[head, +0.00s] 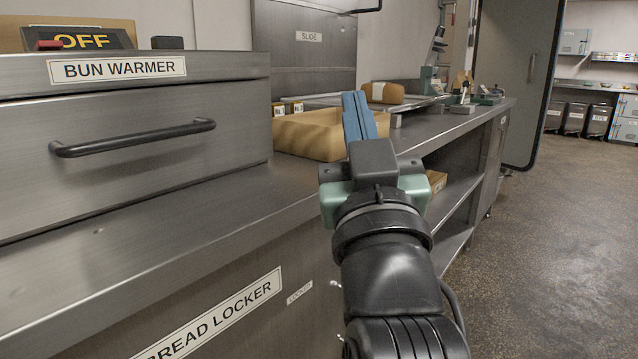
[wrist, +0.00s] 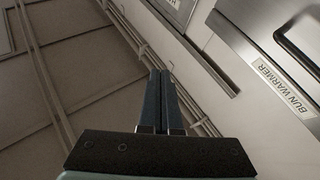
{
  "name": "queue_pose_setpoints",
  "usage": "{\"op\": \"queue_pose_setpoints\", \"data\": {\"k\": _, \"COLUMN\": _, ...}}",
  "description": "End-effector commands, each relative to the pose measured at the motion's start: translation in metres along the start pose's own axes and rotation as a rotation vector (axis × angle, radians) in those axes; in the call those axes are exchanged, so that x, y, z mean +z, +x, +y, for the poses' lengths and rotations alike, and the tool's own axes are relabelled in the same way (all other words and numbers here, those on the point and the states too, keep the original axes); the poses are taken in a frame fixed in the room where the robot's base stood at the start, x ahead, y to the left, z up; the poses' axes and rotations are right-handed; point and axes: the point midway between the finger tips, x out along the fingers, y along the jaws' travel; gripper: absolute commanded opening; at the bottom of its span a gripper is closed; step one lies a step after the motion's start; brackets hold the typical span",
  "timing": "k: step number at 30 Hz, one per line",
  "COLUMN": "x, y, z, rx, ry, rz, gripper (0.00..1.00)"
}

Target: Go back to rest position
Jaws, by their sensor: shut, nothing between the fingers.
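My gripper (head: 356,106) is in the middle of the head view, raised in front of the counter, with its blue fingers pointing up and away. The fingers are together and hold nothing. In the wrist view my gripper (wrist: 160,76) points toward the wall and ceiling, with the fingers side by side and nothing between them.
The bun warmer (head: 140,145), its drawer shut, stands on the steel counter (head: 180,215) at left. A tan bin (head: 305,135) sits behind my gripper. A bread loaf (head: 385,92) lies farther back. The floor (head: 550,230) at right is clear.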

Motion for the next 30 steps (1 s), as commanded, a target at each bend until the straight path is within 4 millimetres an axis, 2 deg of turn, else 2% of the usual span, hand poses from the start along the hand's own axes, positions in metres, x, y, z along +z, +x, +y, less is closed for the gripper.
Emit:
{"op": "queue_pose_setpoints", "data": {"k": 1, "x": -0.042, "y": -0.003, "z": -0.009, "rx": 0.003, "ry": 0.01, "rz": 0.051, "gripper": 0.0}}
{"op": "queue_pose_setpoints", "data": {"k": 3, "x": -0.084, "y": -0.014, "z": -0.016, "rx": 0.016, "ry": 0.027, "rz": 0.116, "gripper": 0.0}}
{"op": "queue_pose_setpoints", "data": {"k": 9, "x": -0.188, "y": -0.056, "z": -0.024, "rx": 0.056, "ry": 0.091, "rz": 0.29, "gripper": 0.0}}
{"op": "queue_pose_setpoints", "data": {"k": 17, "x": -0.243, "y": -0.02, "z": -0.015, "rx": 0.06, "ry": 0.089, "rz": 0.285, "gripper": 0.0}}
{"op": "queue_pose_setpoints", "data": {"k": 30, "x": -0.359, "y": 0.049, "z": -0.001, "rx": 0.058, "ry": 0.088, "rz": 0.283, "gripper": 0.0}}
